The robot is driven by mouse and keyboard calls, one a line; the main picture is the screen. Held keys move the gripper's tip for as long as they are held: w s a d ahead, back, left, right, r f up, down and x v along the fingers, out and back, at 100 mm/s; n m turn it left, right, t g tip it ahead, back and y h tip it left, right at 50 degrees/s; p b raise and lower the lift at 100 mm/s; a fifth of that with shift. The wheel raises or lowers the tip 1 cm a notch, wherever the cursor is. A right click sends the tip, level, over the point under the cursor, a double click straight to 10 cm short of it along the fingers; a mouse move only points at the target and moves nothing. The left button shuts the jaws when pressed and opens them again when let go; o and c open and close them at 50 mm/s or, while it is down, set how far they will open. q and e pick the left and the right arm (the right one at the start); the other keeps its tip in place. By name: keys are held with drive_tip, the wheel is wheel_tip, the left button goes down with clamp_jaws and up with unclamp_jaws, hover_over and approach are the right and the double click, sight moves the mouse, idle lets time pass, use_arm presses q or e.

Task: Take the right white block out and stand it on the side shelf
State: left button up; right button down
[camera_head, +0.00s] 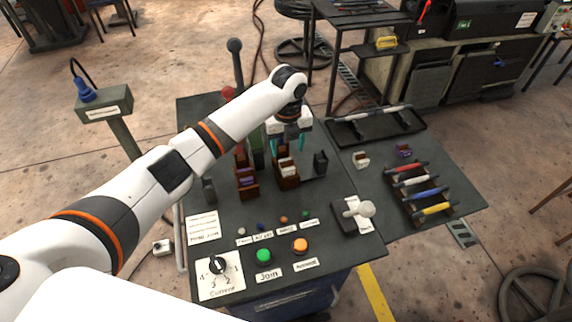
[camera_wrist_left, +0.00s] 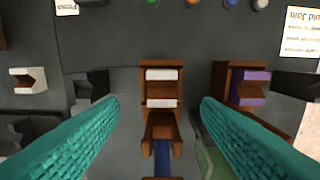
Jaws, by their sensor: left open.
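The right white block (camera_wrist_left: 162,75) sits in a brown holder (camera_wrist_left: 147,92) in the middle of the left wrist view, showing as two white bars. In the head view this white block (camera_head: 288,169) is in the right of two brown holders on the console. My left gripper (camera_head: 287,146) is above that holder, pointing down. Its teal fingers are open and apart, one on each side of the holder in the left wrist view, with nothing gripped. The side shelf (camera_head: 450,170) is the dark panel at the console's right. My right gripper is not in view.
Another brown holder (camera_head: 246,187) carries a purple block (camera_wrist_left: 252,90). On the side shelf stand a notched white block (camera_head: 361,160), a purple block (camera_head: 403,151) and a rack of coloured-handled rods (camera_head: 421,189). A long tray (camera_head: 376,126) lies behind. A white-knobbed lever (camera_head: 358,210) stands in front.

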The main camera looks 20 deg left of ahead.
sight(286, 162)
use_arm(q)
drive_tip(key=shift+d+f, duration=0.15)
drive_tip(key=shift+f, duration=0.5)
drive_tip(key=f, duration=0.1)
drive_tip(key=f+p, duration=0.1)
drive_tip(key=f, duration=0.2)
drive_tip(key=shift+w+a+f+p, duration=0.15)
drive_tip(key=shift+a+f+p, duration=0.05)
drive_tip(key=shift+a+p, duration=0.2)
drive_tip(key=shift+f, duration=0.4)
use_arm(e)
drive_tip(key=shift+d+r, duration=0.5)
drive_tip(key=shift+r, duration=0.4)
use_arm(q)
drive_tip(key=c, duration=1.3)
